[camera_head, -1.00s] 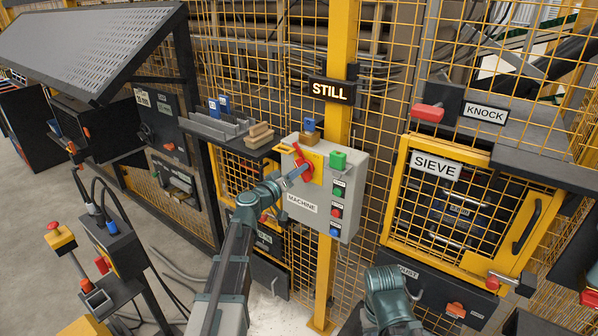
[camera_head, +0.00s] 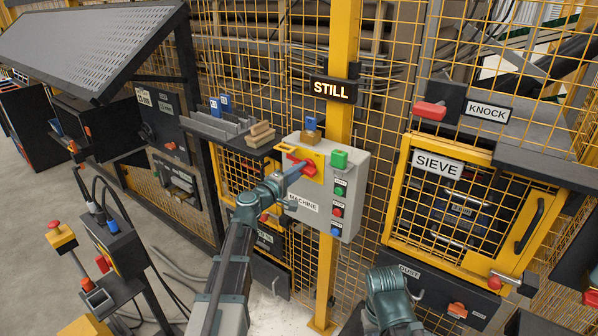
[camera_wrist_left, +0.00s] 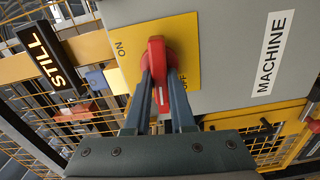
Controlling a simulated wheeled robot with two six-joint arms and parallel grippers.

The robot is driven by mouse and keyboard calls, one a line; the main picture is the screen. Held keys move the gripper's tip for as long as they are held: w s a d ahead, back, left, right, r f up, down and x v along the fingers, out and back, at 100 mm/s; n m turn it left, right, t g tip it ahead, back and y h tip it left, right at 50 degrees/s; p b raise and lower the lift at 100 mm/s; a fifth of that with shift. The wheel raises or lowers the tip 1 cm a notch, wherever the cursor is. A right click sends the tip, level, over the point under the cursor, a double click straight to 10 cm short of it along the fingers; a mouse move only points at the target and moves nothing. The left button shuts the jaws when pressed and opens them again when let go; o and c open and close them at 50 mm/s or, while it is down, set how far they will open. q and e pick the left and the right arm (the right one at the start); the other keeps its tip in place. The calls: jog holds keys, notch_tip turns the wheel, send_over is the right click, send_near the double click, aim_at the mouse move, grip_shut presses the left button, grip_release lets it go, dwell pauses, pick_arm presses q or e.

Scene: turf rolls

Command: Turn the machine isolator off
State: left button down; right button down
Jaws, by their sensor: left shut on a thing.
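The machine isolator is a red rotary handle (camera_head: 301,164) on a yellow plate (camera_head: 316,157), on the grey box (camera_head: 347,186) labelled MACHINE. My left gripper (camera_head: 297,172) is shut on the handle. In the left wrist view the red handle (camera_wrist_left: 157,58) sits between the two fingers of my left gripper (camera_wrist_left: 159,78). ON reads to the left of the handle; OFF is to its right, partly hidden by a finger. The handle's near end lies close to OFF. The right arm shows at the bottom of the head view; its gripper does not show.
A lit STILL sign (camera_head: 333,89) hangs on the yellow post above the box. Green, red and blue buttons line the box's right side. Wooden blocks (camera_head: 261,134) lie on a ledge to the left. The SIEVE door (camera_head: 461,205) stands to the right.

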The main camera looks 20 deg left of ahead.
pick_arm(q)
jog(key=shift+n, duration=0.7)
jog(key=shift+f, duration=0.1)
jog(key=c, duration=0.8)
grip_release()
jog(key=shift+o, duration=0.2)
jog(key=shift+s, duration=0.15)
jog(key=v, duration=1.3)
jog(key=shift+s+a, duration=0.15)
jog(key=shift+s, duration=0.15)
